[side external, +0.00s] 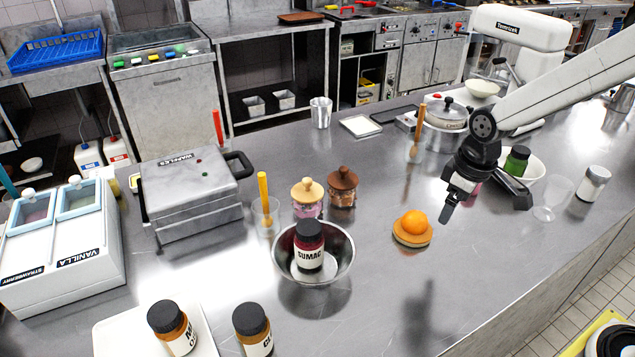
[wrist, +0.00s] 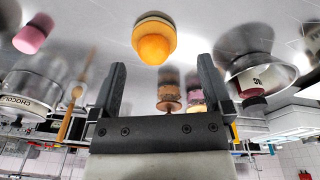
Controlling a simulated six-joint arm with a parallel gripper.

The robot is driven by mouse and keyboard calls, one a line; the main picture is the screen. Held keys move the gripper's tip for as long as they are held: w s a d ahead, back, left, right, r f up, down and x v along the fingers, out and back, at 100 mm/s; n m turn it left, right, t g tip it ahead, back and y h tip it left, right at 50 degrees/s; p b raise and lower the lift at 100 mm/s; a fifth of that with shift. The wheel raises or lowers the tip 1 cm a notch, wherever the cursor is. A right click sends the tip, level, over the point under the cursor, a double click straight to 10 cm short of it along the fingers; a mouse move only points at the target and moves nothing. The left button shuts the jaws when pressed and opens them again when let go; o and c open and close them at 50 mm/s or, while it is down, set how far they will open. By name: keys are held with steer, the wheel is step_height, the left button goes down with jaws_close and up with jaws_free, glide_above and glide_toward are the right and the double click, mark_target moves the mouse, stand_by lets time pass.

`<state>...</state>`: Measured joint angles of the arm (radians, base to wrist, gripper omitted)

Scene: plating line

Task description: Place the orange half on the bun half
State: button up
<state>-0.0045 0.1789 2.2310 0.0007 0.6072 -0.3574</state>
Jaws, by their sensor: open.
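The orange half (side external: 414,221) sits on top of the bun half (side external: 411,239) on the steel counter, right of the bowl with the sumac jar. In the wrist view the orange half (wrist: 154,45) and the bun half (wrist: 154,18) show beyond the fingertips, with the orange against the bun. My gripper (side external: 484,208) is open and empty, to the right of the orange and apart from it. In the wrist view my gripper's two fingers (wrist: 162,75) stand wide apart with nothing between them.
A metal bowl (side external: 345,258) holds a sumac jar (side external: 309,245). Two lidded jars, a pink one (side external: 307,198) and a brown one (side external: 342,188), stand behind it. The counter in front of the bun is clear.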

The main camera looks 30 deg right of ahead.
steer(key=s+f+m+t, duration=0.1)
steer(key=s+f+m, duration=0.1)
steer(key=s+m, duration=0.2)
steer(key=s, duration=0.3)
steer(key=shift+s, duration=0.3)
steer(key=shift+d+f, duration=0.1)
stand_by(0.7)
